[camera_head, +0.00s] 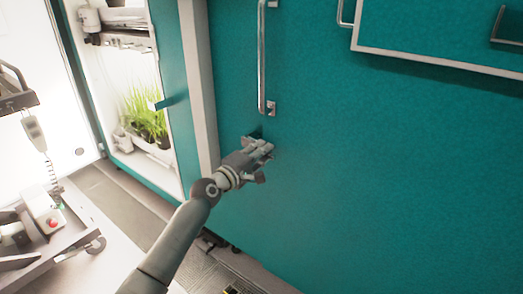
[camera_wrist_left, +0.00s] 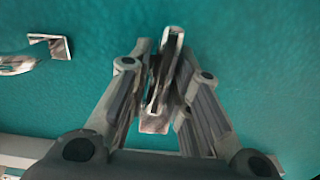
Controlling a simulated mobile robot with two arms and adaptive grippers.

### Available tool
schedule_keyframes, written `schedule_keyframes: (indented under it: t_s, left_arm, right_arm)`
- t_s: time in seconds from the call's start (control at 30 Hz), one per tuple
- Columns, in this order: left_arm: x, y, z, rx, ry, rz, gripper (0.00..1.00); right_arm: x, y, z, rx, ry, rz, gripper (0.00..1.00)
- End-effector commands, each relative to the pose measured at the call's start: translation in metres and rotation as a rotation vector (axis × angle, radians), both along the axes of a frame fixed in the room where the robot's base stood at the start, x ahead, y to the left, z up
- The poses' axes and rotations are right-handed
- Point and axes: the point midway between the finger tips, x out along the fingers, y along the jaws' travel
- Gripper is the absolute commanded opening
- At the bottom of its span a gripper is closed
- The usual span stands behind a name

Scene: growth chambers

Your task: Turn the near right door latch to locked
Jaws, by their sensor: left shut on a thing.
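The teal door (camera_head: 380,170) fills the right of the head view and looks closed. My left gripper (camera_head: 264,149) is at the door's lower left, just below the long vertical handle (camera_head: 262,60). A small dark part of the latch (camera_head: 254,134) shows just above the fingers; the rest is hidden by them. In the left wrist view, the latch (camera_wrist_left: 166,75) is a narrow metal lever, slightly tilted, between the fingers of my left gripper (camera_wrist_left: 162,72). The gripper is shut on it. My right gripper is not in view.
A lit chamber with green plants (camera_head: 146,112) stands open at the left. A wheeled cart (camera_head: 60,235) stands at the lower left. The handle's end mount (camera_wrist_left: 60,46) shows left of the fingers in the left wrist view.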

Motion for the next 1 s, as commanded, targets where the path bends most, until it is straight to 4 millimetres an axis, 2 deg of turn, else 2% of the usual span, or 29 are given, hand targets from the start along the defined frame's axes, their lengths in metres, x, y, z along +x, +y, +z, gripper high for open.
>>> schedule_keyframes:
  t_s: [0.3,0.77,0.8,0.9,1.0]
  left_arm:
    - [0.0000,0.0001,-0.0010,-0.069,0.051,0.000,0.00]
    - [0.0001,0.0003,-0.0014,-0.076,0.057,0.001,0.00]
    - [0.0001,0.0003,-0.0014,-0.076,0.057,0.001,0.24]
    - [0.0001,0.0003,-0.0014,-0.075,0.056,0.001,0.36]
    - [0.0001,0.0003,-0.0013,-0.075,0.055,0.001,0.36]
  right_arm:
    - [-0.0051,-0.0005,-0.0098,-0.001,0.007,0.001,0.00]
    - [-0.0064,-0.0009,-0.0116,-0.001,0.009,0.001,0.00]
    - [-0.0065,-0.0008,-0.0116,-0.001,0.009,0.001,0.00]
    - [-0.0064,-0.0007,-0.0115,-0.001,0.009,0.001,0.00]
    - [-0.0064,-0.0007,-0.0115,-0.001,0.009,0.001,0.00]
